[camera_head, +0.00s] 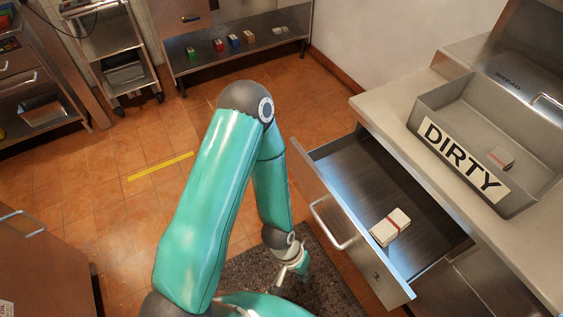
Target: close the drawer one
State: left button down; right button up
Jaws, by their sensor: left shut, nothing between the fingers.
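The drawer (352,245) is pulled well out of the counter on the right. Its metal front faces left and carries a bar handle (329,222). Inside lies a white bundle with a red band (391,227). My teal left arm rises from the bottom and bends down, with its wrist left of the drawer front. My left gripper (301,269) is small in view, shut and empty, low over the dark mat and apart from the handle. Its fingertips are partly hidden. My right gripper is not in view.
A grey tub marked DIRTY (425,122) stands on the counter (375,105) above the drawer, with a small item in it. A dark mat (335,287) lies before the drawer. A shelf (200,62) with small coloured boxes and a cart (112,45) stand at the back. Tiled floor is open at left.

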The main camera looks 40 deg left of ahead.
pick_arm(q)
jog(key=w+a+f+n+t+b, duration=0.1)
jog(key=w+f+b, duration=0.2)
jog(key=f+b, duration=1.85)
jog(key=w+f+n+t+b, duration=0.1)
jog(key=w+f+b, duration=0.1)
jog(key=f+b, duration=1.9)
jog(key=w+a+r+n+t+y+b, duration=0.4)
jog(key=w+a+r+n+t, duration=0.45)
jog(key=w+a+r, duration=0.6)
jog(key=s+a+r+n+t+y, duration=0.25)
jog(key=a+r+n, duration=0.25)
jog(key=r, duration=0.8)
jog(key=s+a+r+n+t+y, duration=0.25)
jog(key=a+r+n+y, duration=0.2)
jog(key=r, duration=0.85)
jog(key=w+d+x, duration=0.1)
jog(key=d+x, duration=0.1)
jog(key=x, duration=1.1)
jog(key=shift+w+r+n+b, duration=0.15)
jog(key=shift+w+n+b, duration=0.15)
jog(key=shift+w+b, duration=0.05)
